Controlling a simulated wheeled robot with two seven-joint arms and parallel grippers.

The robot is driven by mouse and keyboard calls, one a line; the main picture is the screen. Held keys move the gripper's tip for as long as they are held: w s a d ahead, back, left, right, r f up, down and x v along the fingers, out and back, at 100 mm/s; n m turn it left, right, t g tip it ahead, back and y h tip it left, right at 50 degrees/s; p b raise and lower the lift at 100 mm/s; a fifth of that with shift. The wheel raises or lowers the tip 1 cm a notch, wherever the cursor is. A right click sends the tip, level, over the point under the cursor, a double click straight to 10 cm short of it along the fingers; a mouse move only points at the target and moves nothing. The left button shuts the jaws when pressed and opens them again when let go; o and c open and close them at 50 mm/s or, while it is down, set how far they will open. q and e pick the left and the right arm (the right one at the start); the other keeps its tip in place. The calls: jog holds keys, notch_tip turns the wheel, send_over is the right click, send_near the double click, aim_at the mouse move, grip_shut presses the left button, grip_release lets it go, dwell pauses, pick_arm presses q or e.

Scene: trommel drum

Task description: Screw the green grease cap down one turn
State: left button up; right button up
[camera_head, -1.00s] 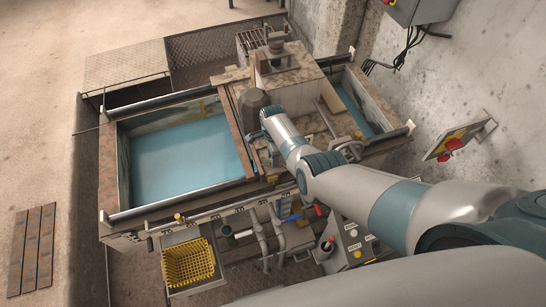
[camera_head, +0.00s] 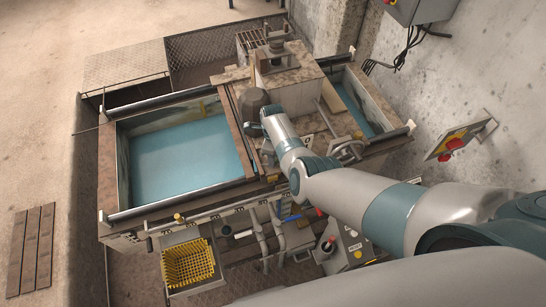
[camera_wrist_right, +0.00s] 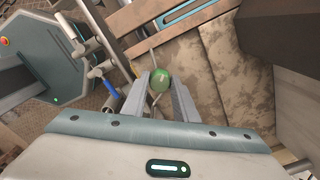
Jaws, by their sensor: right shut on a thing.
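The green grease cap (camera_wrist_right: 160,78) shows in the right wrist view as a small round green knob between the two grey fingertips. My right gripper (camera_wrist_right: 161,86) is shut on it, with one finger on each side. A thin rod shows just beyond the cap. In the head view my right arm reaches in from the right to the middle of the machine, and its hand (camera_head: 272,120) hides the cap and the fingertips there. My left gripper is in neither view.
A basin of blue water (camera_head: 185,150) lies left of the hand, and a narrower one (camera_head: 362,110) lies to the right. A dark motor-like cylinder (camera_head: 252,103) stands close by the hand. A yellow basket (camera_head: 188,264), pipes and a control panel (camera_head: 347,247) are at the front.

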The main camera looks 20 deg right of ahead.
jog(key=shift+w+r, duration=0.1)
jog(key=o, duration=1.1)
jog(key=shift+c, duration=0.2)
jog(key=shift+r, duration=0.1)
jog(key=shift+r, duration=0.85)
notch_tip(320, 180, up, 15)
jog(key=b, duration=0.1)
jog(key=shift+r, duration=0.2)
